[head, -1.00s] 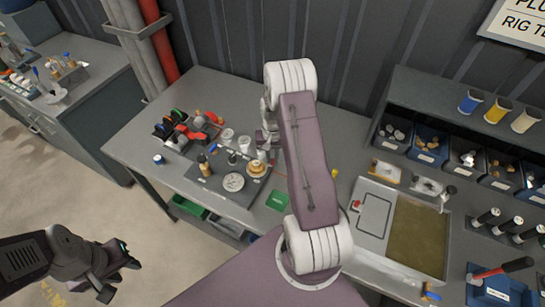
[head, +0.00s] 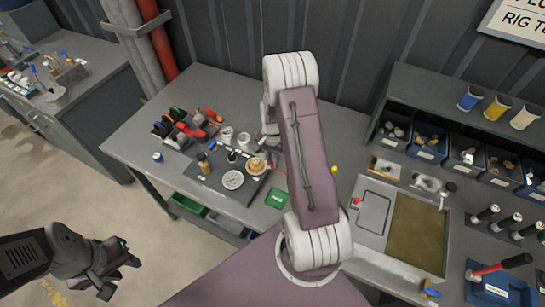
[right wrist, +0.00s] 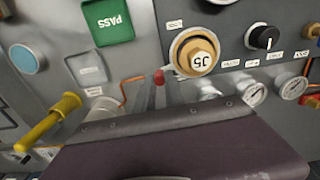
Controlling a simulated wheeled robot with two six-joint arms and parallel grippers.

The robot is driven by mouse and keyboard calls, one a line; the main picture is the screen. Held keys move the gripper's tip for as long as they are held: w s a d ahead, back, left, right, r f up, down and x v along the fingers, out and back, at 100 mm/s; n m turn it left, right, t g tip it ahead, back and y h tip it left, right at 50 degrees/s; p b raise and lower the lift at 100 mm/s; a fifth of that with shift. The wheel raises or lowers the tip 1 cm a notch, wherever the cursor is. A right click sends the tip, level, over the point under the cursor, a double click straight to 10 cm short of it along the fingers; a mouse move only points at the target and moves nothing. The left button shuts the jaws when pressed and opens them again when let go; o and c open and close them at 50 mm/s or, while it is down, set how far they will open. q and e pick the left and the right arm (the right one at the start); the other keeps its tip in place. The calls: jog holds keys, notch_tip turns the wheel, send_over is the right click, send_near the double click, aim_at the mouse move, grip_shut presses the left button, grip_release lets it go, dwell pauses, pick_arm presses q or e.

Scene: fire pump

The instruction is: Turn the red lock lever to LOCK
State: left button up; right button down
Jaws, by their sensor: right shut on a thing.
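The red lock lever shows as a small red tip (right wrist: 158,76) near the middle of the right wrist view, below the brass cap. My right gripper (right wrist: 157,93) is at it, with grey fingers on either side, shut on it. The lever's lower part and any LOCK marking cannot be made out. In the head view my right arm hides the lever and most of this gripper, which reaches down over the bench behind the arm. My left gripper (head: 117,279) is open and empty at the lower left, over the floor and away from the bench.
A yellow handle (right wrist: 48,123) is at left. Red parts (head: 188,128) lie on the bench. A sink tray (head: 415,235) stands at right.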

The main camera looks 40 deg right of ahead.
jog(key=a+m, duration=0.1)
jog(key=m, duration=0.1)
jog(key=s+a+m, duration=0.1)
jog(key=m, duration=0.1)
jog(key=shift+s, duration=0.2)
jog(key=shift+s+a+m, duration=0.1)
jog(key=shift+a+m, duration=0.25)
jog(key=shift+m, duration=0.35)
jog(key=shift+s+a+m, duration=0.1)
jog(key=shift+a+m, duration=0.2)
jog(key=shift+m, duration=0.4)
jog(key=c, duration=1.4)
grip_release()
jog(key=shift+a, duration=0.15)
jog(key=shift+r, duration=0.3)
notch_tip(320, 180, up, 9)
jog(key=shift+f+b, duration=0.2)
jog(key=shift+b, duration=0.4)
